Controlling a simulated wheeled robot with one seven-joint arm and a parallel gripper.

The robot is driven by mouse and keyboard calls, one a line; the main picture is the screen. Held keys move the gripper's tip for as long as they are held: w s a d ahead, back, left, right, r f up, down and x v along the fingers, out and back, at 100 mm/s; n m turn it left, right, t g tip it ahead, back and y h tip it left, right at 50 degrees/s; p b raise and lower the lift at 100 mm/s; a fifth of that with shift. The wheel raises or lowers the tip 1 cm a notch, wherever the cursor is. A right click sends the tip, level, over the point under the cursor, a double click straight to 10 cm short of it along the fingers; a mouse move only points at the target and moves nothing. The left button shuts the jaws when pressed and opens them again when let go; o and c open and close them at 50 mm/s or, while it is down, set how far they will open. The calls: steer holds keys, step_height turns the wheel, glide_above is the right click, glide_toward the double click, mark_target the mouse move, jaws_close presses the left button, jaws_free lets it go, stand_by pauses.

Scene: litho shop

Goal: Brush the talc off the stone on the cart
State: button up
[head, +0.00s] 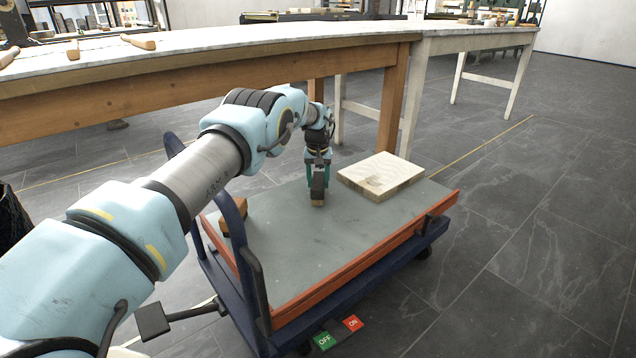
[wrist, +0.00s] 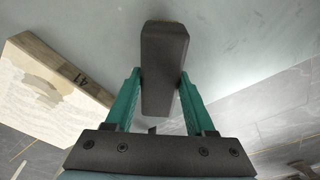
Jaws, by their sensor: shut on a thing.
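The stone (head: 382,176) is a pale, thick slab lying flat on the cart (head: 330,243), near its far right end. Its top is mostly whitish and speckled, with a tan patch; it also shows at the left of the wrist view (wrist: 40,112). My gripper (head: 318,182) points down over the cart deck, left of the stone and apart from it. Its green fingers are shut on a dark brown block, which looks like the brush (wrist: 162,65). The block's lower end is close to the deck; I cannot tell whether it touches. Its bristles are not clearly visible.
A brown wooden block (head: 232,214) lies at the cart's left end by the blue handle. A long workbench (head: 200,62) stands behind the cart. Green and red OFF/ON plates (head: 338,332) are low at its front. The deck's middle and right floor are clear.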

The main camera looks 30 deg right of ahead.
steer(key=shift+r+p, duration=1.4)
steer(key=shift+r, duration=1.45)
steer(key=shift+r+p, duration=1)
steer(key=shift+r, duration=0.5)
